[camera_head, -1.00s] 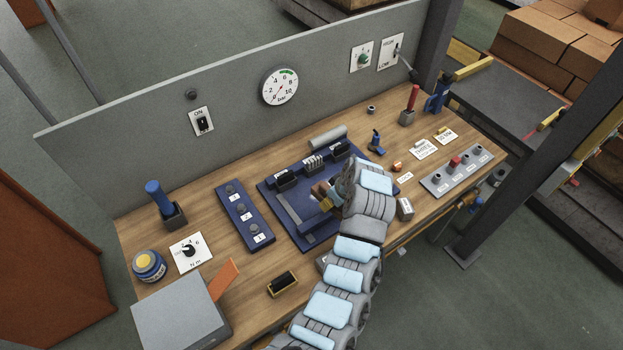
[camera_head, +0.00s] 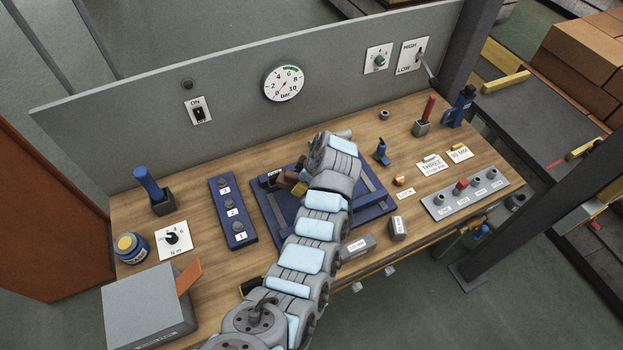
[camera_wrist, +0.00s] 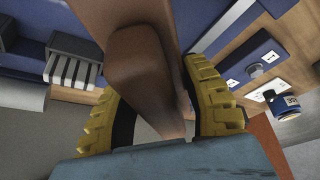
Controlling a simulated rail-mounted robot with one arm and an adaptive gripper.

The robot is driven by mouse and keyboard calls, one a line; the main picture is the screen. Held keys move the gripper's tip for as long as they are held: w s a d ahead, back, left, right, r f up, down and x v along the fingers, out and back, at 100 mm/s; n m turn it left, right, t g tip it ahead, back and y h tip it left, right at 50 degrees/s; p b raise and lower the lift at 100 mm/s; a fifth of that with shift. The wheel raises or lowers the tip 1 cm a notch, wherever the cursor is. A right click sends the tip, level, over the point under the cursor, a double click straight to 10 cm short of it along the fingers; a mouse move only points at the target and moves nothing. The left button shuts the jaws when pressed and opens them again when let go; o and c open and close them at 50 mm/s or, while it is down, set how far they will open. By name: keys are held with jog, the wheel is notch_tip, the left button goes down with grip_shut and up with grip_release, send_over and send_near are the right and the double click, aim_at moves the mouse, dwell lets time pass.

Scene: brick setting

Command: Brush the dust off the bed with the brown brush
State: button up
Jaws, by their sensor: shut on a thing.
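The bed (camera_head: 265,214) is the blue plate in the middle of the wooden bench, with raised dark bars and black blocks on it. My gripper (camera_head: 297,184) is above its rear left part. In the wrist view my gripper's yellow ribbed fingers (camera_wrist: 155,110) are shut on the brown brush (camera_wrist: 140,65), one finger on each side of it. The brush also shows as a small brown piece in the head view (camera_head: 286,177). My arm hides the middle of the bed. I cannot make out the bristles, any contact with the bed, or dust.
A black block (camera_head: 271,179) stands on the bed near my gripper; a striped block (camera_wrist: 75,72) shows in the wrist view. A blue numbered panel (camera_head: 231,211) lies left of the bed. A small blue tool (camera_head: 382,152) stands right of it. The grey back panel (camera_head: 130,142) closes the rear.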

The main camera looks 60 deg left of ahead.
aim_at(301, 199)
jog(key=shift+s+f, duration=0.2)
jog(key=shift+f, duration=0.6)
jog(key=shift+w+f+b, duration=0.1)
jog(key=shift+f+b, duration=0.9)
jog(key=shift+f, duration=1.2)
jog(key=shift+f+b, duration=0.75)
jog(key=shift+b, duration=0.05)
jog(key=shift+w, duration=0.1)
jog(key=shift+w+f+b, duration=0.15)
jog(key=shift+w+b, duration=0.25)
jog(key=shift+b, duration=0.45)
jog(key=shift+w+r+b, duration=0.25)
jog(key=shift+w+b, duration=1.05)
jog(key=shift+b, duration=0.5)
jog(key=shift+w+f, duration=0.1)
